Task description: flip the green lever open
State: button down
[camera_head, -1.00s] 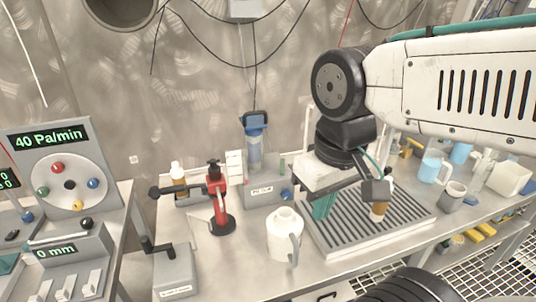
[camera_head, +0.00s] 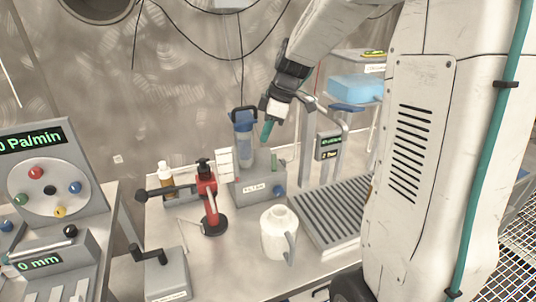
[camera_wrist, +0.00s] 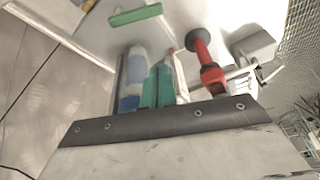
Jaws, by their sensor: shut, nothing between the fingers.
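A small green lever (camera_head: 274,160) stands upright on the grey filter box (camera_head: 262,190), right of the blue-and-clear filter cylinder (camera_head: 243,145). A green bar (camera_wrist: 135,15), apparently this lever, shows at the top of the wrist view. My gripper (camera_head: 267,131) has its teal fingers shut and empty. In the head view it is above the lever and appears apart from it. The fingers (camera_wrist: 158,86) also show in the wrist view, below the green bar, with a visible gap.
A red stand (camera_head: 210,200) with a black handle is left of the filter box. A white jug (camera_head: 279,234) stands in front. A ribbed drain tray (camera_head: 335,215) and a grey frame with a display (camera_head: 329,146) are to the right.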

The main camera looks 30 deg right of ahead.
aim_at(274, 166)
jog(key=x, duration=0.9)
jog(key=shift+f, duration=0.15)
jog(key=shift+s+d+f, duration=0.1)
jog(key=shift+s+d, duration=0.3)
jog(key=shift+d, duration=0.2)
jog(key=shift+s+d+f, duration=0.1)
jog(key=shift+s+d, duration=0.3)
jog(key=shift+d, duration=0.25)
jog(key=shift+s+d, duration=0.25)
jog(key=shift+d, duration=0.05)
jog(key=n, duration=0.1)
jog(key=s+d+n+g, duration=0.1)
jog(key=n, duration=0.1)
jog(key=shift+d, duration=0.15)
jog(key=shift+s+d+n, duration=0.25)
jog(key=shift+d+n, duration=0.05)
jog(key=shift+d, duration=0.05)
